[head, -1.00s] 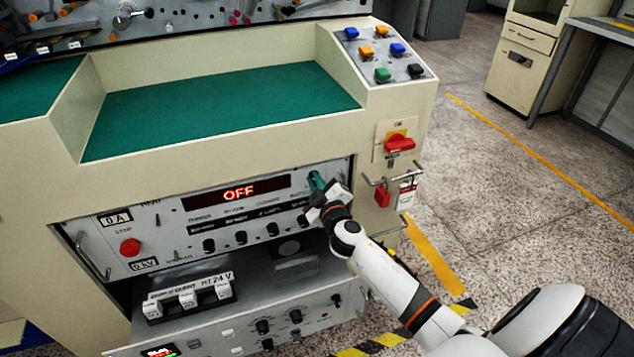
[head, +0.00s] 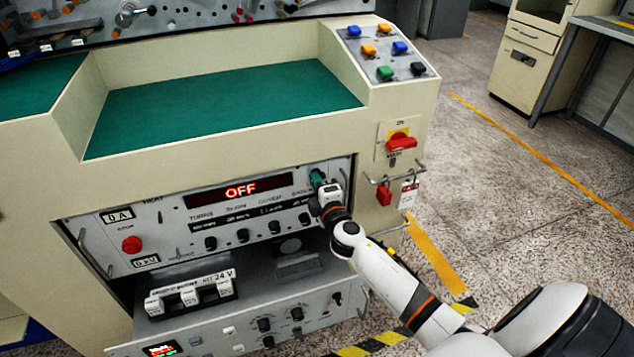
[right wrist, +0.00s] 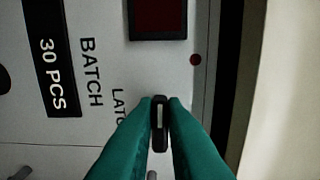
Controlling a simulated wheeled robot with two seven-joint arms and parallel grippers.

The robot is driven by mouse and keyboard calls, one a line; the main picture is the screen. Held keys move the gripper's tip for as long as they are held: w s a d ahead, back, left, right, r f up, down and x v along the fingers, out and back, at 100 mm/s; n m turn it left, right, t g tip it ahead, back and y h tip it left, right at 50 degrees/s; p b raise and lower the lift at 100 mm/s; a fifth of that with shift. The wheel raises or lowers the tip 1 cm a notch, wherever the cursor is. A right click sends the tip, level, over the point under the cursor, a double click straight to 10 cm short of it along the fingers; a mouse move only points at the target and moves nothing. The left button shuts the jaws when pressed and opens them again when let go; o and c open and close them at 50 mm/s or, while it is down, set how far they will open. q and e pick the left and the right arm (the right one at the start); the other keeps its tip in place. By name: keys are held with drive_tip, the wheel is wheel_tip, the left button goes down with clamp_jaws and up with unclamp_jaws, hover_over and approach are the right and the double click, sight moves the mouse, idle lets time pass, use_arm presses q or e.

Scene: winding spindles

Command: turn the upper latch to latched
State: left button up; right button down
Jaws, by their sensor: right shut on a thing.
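My right gripper (head: 318,181) is at the upper right corner of the grey control panel (head: 174,233), its teal fingers against the panel face. In the right wrist view the gripper (right wrist: 160,112) is shut on the upper latch (right wrist: 160,126), a narrow black handle with a pale line along it. The handle lies lengthwise along the direction of the panel lettering. A partly covered label beginning "LATC" is beside it. In the head view the gripper hides the latch. My left gripper is not in view.
The red display (head: 240,189) reads OFF. Black knobs line the panel below it. A red rotary switch (head: 401,142) and a padlock tag (head: 408,194) are right of the panel. A lower grey unit (head: 290,305) juts out below. The green worktop (head: 220,105) is clear.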

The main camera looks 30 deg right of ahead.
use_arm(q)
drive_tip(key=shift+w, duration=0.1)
use_arm(e)
drive_tip(key=shift+n, duration=0.3)
drive_tip(key=c, duration=1.5)
unclamp_jaws()
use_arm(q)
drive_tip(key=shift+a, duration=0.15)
